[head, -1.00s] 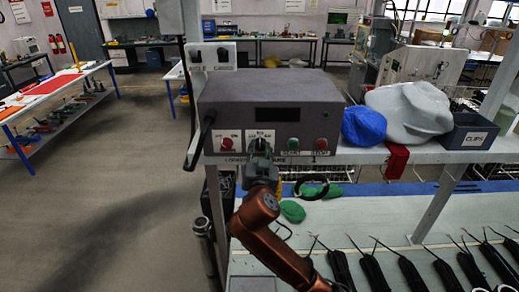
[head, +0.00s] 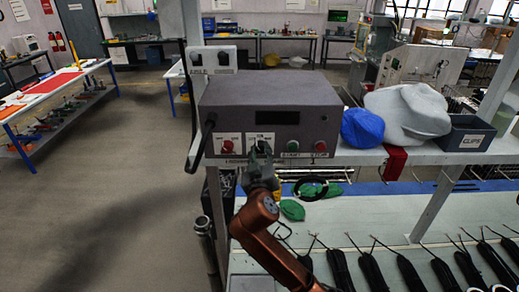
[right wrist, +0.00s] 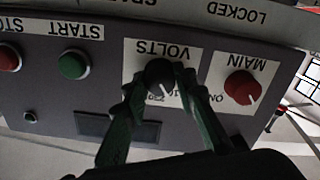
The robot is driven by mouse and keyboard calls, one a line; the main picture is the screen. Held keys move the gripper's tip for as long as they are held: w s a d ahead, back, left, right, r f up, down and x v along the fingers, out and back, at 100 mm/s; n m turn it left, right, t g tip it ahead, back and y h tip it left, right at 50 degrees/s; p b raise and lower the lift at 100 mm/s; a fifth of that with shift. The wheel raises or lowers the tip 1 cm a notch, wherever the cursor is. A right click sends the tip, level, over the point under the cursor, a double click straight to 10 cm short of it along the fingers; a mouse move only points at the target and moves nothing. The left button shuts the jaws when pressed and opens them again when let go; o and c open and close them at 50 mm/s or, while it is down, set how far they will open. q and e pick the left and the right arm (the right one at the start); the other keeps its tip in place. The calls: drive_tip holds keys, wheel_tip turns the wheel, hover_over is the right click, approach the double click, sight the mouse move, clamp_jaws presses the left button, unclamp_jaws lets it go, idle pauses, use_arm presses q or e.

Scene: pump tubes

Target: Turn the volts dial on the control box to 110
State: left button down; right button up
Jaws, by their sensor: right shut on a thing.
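The grey control box (head: 268,108) sits on the shelf in the head view. Its black volts dial (right wrist: 159,76) is on a white plate marked VOLTS, upside down in the right wrist view. My right gripper (right wrist: 160,84) has its two green fingers on either side of the dial and is shut on it. A white pointer mark shows on the dial, but the numbers are partly hidden by the fingers. In the head view my right gripper (head: 261,160) reaches up to the box front and covers much of the dial. My left gripper is not in view.
The red main knob (right wrist: 241,87) is close beside one finger. The green start button (right wrist: 73,64) and a red stop button (right wrist: 9,58) are on the other side. A blue cap (head: 363,128) and a clips bin (head: 466,133) stand right of the box.

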drive_tip(key=shift+n+p, duration=0.45)
drive_tip(key=shift+n, duration=0.65)
drive_tip(key=o, duration=1.2)
drive_tip(key=shift+c, duration=0.2)
drive_tip(key=shift+s, duration=0.1)
drive_tip(key=s, duration=1.2)
drive_tip(key=shift+w, duration=0.1)
